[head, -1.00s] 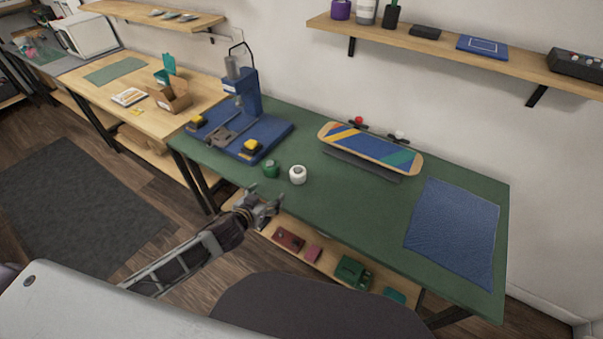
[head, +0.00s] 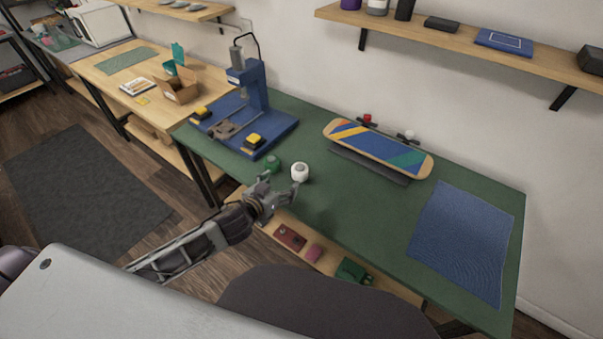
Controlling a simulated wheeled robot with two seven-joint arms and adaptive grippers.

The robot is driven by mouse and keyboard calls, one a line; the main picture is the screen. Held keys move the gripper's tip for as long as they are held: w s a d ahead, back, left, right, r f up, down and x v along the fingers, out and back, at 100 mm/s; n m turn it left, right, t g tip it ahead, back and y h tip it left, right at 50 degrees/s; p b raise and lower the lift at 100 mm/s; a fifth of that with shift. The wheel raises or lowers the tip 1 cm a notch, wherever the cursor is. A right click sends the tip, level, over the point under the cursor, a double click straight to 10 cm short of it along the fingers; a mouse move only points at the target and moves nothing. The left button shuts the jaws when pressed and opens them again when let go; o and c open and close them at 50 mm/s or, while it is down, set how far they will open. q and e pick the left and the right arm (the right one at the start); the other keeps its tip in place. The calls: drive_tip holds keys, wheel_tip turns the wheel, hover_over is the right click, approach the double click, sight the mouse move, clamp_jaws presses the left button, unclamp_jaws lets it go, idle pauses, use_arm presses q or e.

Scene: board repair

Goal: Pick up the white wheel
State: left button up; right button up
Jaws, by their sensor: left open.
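The white wheel (head: 300,171) stands on the green table (head: 330,215) near its front edge. A green wheel (head: 273,164) is just left of it. My left gripper (head: 281,187) is open, just in front of the two wheels, with one finger near the white wheel and the other near the green wheel. Nothing shows between its fingers. Whether a finger touches either wheel I cannot tell. My right gripper is out of view.
A blue press (head: 251,95) with yellow buttons stands behind and left of the wheels. A striped skateboard (head: 378,147) is at the back right. A blue mat (head: 465,240) lies at the right end. The green table's middle is clear.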

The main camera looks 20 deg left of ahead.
sight(297, 170)
use_arm(q)
drive_tip(key=shift+w+f, duration=0.1)
drive_tip(key=shift+w, duration=0.2)
drive_tip(key=shift+w+d+f, duration=0.2)
drive_tip(key=shift+w+f, duration=0.05)
drive_tip(key=shift+w, duration=0.4)
drive_tip(key=shift+x, duration=1.7)
drive_tip(key=shift+w+f, duration=0.15)
drive_tip(key=shift+w, duration=0.1)
drive_tip(key=shift+x, duration=0.9)
drive_tip(key=shift+w+d+f, duration=0.1)
drive_tip(key=shift+w+d, duration=0.05)
drive_tip(key=shift+w, duration=0.15)
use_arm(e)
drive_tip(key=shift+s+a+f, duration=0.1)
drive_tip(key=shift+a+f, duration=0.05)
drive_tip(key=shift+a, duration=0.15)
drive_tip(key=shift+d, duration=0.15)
